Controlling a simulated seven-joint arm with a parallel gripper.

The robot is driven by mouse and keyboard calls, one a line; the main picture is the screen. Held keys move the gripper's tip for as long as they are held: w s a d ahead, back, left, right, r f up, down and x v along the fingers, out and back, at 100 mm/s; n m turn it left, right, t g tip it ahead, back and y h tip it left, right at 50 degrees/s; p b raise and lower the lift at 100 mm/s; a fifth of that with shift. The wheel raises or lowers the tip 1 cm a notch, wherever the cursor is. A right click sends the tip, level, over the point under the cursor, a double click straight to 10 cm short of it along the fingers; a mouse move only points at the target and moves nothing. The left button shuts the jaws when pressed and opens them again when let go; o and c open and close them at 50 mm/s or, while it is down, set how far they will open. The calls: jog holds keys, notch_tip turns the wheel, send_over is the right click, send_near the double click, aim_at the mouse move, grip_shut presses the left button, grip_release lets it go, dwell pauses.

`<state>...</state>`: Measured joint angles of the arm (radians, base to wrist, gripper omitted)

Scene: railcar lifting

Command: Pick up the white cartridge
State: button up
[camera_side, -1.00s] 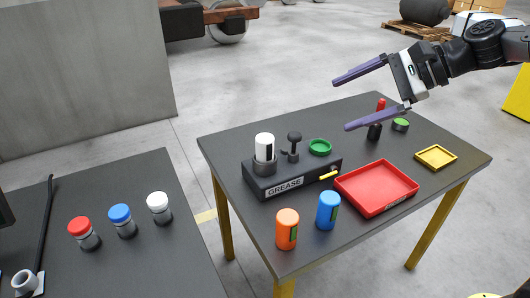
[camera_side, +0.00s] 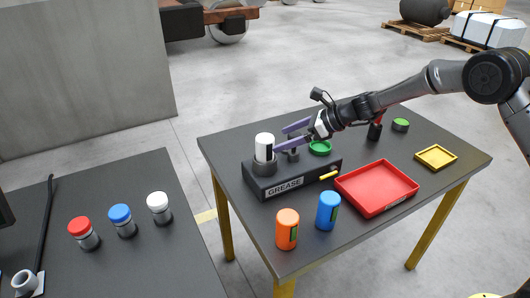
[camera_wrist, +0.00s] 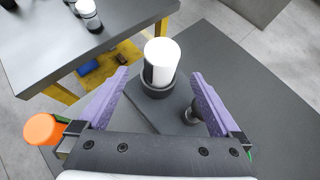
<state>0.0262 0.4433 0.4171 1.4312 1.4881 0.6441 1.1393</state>
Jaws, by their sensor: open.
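The white cartridge (camera_side: 264,146) stands upright in a dark round socket on the left end of the black GREASE block (camera_side: 290,183). A dark patch shows on its side. In the wrist view the white cartridge (camera_wrist: 162,62) lies ahead of my gripper (camera_wrist: 160,78), between the lines of its two purple fingers. My gripper (camera_side: 279,136) is open and empty, close to the right of the cartridge in the side view. I cannot tell whether a finger touches it.
A dark knobbed lever (camera_wrist: 193,112) on the block is near my right finger. A green ring (camera_side: 320,148), red tray (camera_side: 376,188), blue cartridge (camera_side: 328,210) and orange cartridge (camera_side: 287,229) share the table. Several capped jars stand on the left table (camera_side: 150,250).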

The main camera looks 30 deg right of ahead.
aim_at(265, 144)
jog(key=shift+x, duration=3.8)
jog(key=c, duration=1.6)
jog(key=shift+r, duration=0.1)
jog(key=shift+w+r, duration=0.1)
